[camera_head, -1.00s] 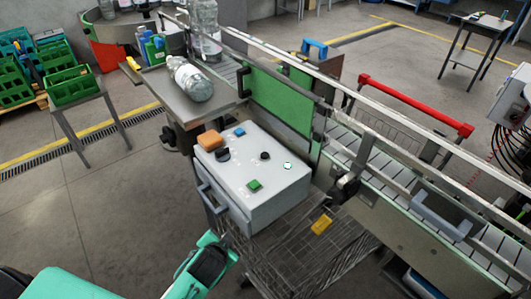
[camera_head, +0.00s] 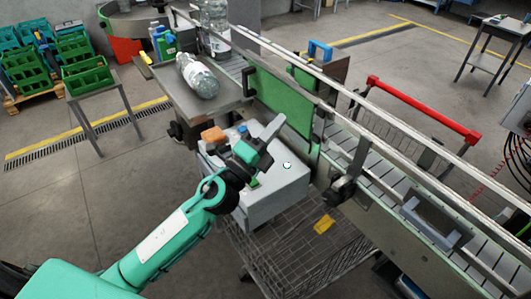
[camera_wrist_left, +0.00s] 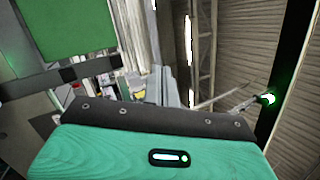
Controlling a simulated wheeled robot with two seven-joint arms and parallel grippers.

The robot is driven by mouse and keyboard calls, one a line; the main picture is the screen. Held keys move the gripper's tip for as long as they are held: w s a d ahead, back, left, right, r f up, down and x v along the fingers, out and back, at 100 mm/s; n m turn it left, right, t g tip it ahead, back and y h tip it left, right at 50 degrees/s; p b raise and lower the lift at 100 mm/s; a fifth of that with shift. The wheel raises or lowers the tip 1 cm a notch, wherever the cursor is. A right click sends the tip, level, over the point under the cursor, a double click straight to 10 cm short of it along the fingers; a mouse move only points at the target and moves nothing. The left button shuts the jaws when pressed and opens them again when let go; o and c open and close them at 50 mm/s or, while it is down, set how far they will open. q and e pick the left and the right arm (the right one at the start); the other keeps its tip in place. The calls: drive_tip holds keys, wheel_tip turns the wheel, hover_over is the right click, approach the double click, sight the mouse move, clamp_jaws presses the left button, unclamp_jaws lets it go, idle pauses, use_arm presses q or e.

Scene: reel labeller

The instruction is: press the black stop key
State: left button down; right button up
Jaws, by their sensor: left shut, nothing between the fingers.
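The grey-white control box (camera_head: 283,190) stands beside the conveyor, with keys on its sloped top. An orange block (camera_head: 213,136), a blue key (camera_head: 242,130), a green key (camera_head: 256,182) and a small white key (camera_head: 287,165) show on it. My left gripper (camera_head: 268,137) is shut and empty over the box top, in front of the middle of the panel. It hides the black keys, so I cannot tell whether it touches one. The left wrist view shows my teal gripper housing but no key. My right gripper is not in view.
A green panel (camera_head: 279,99) and the conveyor rails (camera_head: 375,104) rise just behind the box. A clear bottle (camera_head: 198,76) lies on the metal table (camera_head: 172,92). A wire cart (camera_head: 297,243) with a yellow tag (camera_head: 324,224) is below.

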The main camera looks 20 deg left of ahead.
use_arm(q)
drive_tip(key=w+d+f+m+g+h, duration=0.1)
drive_tip(key=d+f+m+g+h, duration=0.15)
drive_tip(key=m+g, duration=0.6)
drive_tip(key=w+d+f+m+g+h, duration=0.15)
drive_tip(key=d+m+g, duration=0.25)
drive_tip(key=m, duration=0.9)
drive_tip(key=w+a+f+m+y, duration=0.1)
drive_tip(key=w+a+m+y, duration=0.1)
drive_tip(key=a+y, duration=0.3)
drive_tip(key=w+a+f+m+y, duration=0.1)
drive_tip(key=w+a+f+y, duration=0.1)
drive_tip(key=w+a+y, duration=0.3)
drive_tip(key=a, duration=0.3)
drive_tip(key=shift+w+f+m, duration=0.2)
drive_tip(key=shift+w+m, duration=0.1)
drive_tip(key=shift+m, duration=0.05)
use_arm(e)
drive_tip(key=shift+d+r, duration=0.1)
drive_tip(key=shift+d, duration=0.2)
